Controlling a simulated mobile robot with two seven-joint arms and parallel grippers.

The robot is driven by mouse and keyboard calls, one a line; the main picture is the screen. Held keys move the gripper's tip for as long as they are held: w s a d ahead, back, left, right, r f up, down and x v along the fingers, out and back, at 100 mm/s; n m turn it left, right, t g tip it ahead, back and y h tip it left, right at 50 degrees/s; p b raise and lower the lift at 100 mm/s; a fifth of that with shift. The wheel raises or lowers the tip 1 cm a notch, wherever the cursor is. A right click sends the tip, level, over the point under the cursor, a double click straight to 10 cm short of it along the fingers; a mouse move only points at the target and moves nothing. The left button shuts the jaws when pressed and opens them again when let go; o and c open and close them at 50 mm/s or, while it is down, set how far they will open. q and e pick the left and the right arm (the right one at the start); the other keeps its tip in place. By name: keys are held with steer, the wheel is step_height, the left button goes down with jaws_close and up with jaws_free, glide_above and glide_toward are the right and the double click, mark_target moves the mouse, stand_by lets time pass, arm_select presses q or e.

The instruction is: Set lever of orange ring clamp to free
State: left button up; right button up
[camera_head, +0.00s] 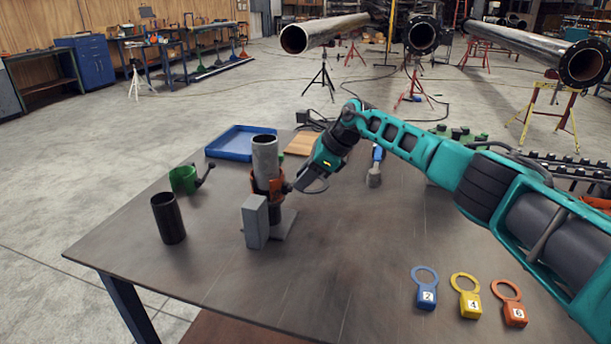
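The orange ring clamp (273,189) sits around the lower part of an upright grey pipe (265,158) on the table. Its lever is a small dark part on the clamp's right side, and I cannot make out its setting. My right gripper (293,185) reaches in from the right, with its tip at or very near the lever. The fingers are too small and dark to tell whether they are open or shut, or whether they touch the lever. My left gripper is not in view.
A grey block (255,222) stands in front of the pipe. A black cylinder (168,218) and a green ring clamp (184,179) are to the left. A blue tray (212,153) lies behind. Blue (426,292), yellow (467,298) and orange (513,307) tags lie at the front right. The front middle of the table is clear.

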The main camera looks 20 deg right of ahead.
steer(key=o, duration=0.3)
steer(key=v, duration=1.3)
steer(key=shift+f, duration=0.1)
